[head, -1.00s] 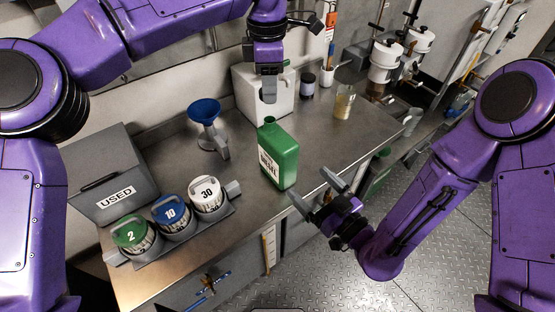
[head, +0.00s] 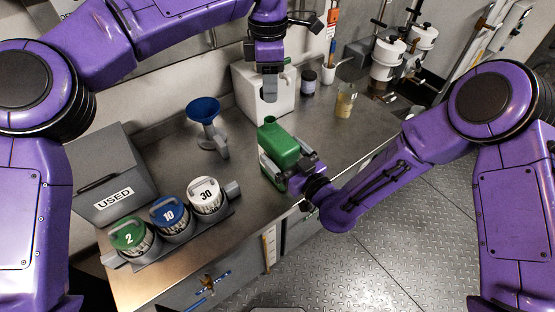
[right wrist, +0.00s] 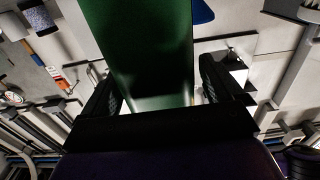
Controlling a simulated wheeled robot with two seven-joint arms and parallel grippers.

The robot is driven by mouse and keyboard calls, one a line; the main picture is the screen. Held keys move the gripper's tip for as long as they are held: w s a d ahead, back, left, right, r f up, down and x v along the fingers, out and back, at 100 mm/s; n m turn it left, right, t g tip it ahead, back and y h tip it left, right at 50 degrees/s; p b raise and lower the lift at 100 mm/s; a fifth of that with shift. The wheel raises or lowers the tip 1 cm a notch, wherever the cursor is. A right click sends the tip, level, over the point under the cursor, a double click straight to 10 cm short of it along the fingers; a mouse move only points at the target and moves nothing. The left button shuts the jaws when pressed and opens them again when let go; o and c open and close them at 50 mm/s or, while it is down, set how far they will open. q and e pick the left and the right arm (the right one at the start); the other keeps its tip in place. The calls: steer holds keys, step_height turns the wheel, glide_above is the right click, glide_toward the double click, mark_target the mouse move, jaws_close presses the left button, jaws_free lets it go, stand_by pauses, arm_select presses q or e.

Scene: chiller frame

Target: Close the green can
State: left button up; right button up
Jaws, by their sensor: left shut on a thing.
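The green can (head: 283,147) stands upright on the metal counter with its mouth open at the top. My right gripper (head: 287,163) is open, with one finger on each side of the can's lower body. The right wrist view shows the can (right wrist: 145,50) between the two fingers (right wrist: 160,88), with a small gap at the right finger. My left gripper (head: 270,94) points down above and behind the can's mouth, apart from it. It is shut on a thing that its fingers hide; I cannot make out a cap.
A blue funnel (head: 204,112) stands left of the can. A white box (head: 248,95) is behind the left gripper. Several lidded tins, including a green one (head: 131,234), and a grey USED box (head: 110,175) are at left. A beaker (head: 345,100) stands at right.

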steer(key=c, duration=1.4)
arm_select(q)
steer(key=shift+f, duration=2.5)
arm_select(e)
steer(key=shift+c, duration=0.2)
arm_select(q)
steer(key=shift+f, duration=0.9)
steer(key=shift+f, duration=0.55)
arm_select(e)
steer(key=shift+f, duration=0.1)
